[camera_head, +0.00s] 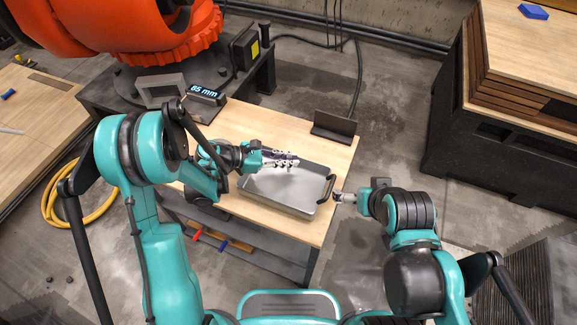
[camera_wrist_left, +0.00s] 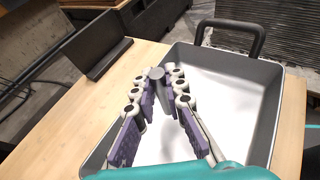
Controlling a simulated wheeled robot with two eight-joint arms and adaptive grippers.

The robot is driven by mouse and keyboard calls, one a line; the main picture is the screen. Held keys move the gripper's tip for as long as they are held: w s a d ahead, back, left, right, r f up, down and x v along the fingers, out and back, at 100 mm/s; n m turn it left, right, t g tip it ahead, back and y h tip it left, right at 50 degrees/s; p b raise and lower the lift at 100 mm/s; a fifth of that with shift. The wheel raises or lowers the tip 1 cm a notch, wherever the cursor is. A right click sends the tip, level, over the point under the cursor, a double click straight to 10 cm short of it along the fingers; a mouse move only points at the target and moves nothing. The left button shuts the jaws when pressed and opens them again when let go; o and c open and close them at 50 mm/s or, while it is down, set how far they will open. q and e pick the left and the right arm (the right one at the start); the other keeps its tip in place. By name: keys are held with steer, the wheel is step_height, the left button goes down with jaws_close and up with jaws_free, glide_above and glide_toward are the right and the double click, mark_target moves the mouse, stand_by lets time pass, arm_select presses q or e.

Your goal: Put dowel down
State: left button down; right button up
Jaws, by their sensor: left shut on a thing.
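My left gripper (camera_head: 285,160) is over the back part of a grey metal tray (camera_head: 280,195) on the wooden table. In the left wrist view its purple-padded fingers (camera_wrist_left: 160,88) are shut on a small grey dowel (camera_wrist_left: 155,74), whose round end shows between the fingertips. The tray (camera_wrist_left: 240,100) lies below them, and its inside looks empty where it shows. In the head view the dowel is too small to make out clearly. My right gripper (camera_head: 343,197) is just right of the tray's dark handle (camera_head: 327,189); its finger opening is unclear.
A dark angled plate (camera_head: 334,128) stands at the table's back right corner. A small display reading 85 mm (camera_head: 207,94) stands at the back left, near an orange robot base (camera_head: 150,40). Bare tabletop (camera_head: 255,130) lies behind the tray. A wooden stack on a dark stand is at right.

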mark_target(288, 171)
arm_select(q)
step_height(288, 171, down, 3)
steer(key=shift+f+b, duration=0.1)
steer(key=shift+b, duration=0.4)
steer(key=c, duration=2)
jaws_free()
steer(key=shift+f, duration=0.1)
steer(key=o, duration=0.4)
